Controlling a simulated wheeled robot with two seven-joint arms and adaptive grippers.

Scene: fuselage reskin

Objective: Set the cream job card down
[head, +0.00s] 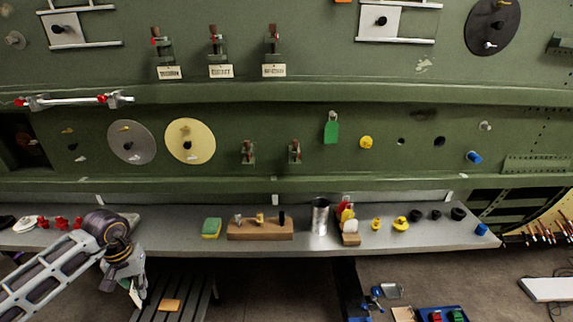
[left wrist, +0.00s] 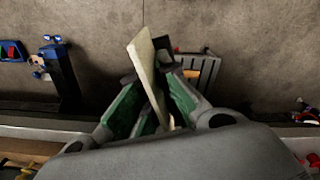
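My left gripper (head: 128,286) hangs down just in front of the shelf's front edge, at the left of the head view. In the left wrist view the green-padded fingers of this gripper (left wrist: 158,98) are closed on the cream job card (left wrist: 144,62). The card is a thin pale plate, seen nearly edge-on and sticking out past the fingertips. In the head view a small part of the card (head: 134,294) shows below the gripper. The card is held in the air, touching no surface that I can see. My right gripper is not in view.
A dark slatted stool or bench (head: 185,290) with a small orange block (head: 169,305) on it stands below. The grey shelf (head: 185,240) carries a sponge (head: 211,228), a wooden block (head: 260,229), a metal cup (head: 320,215) and several small parts. The green fuselage wall rises behind.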

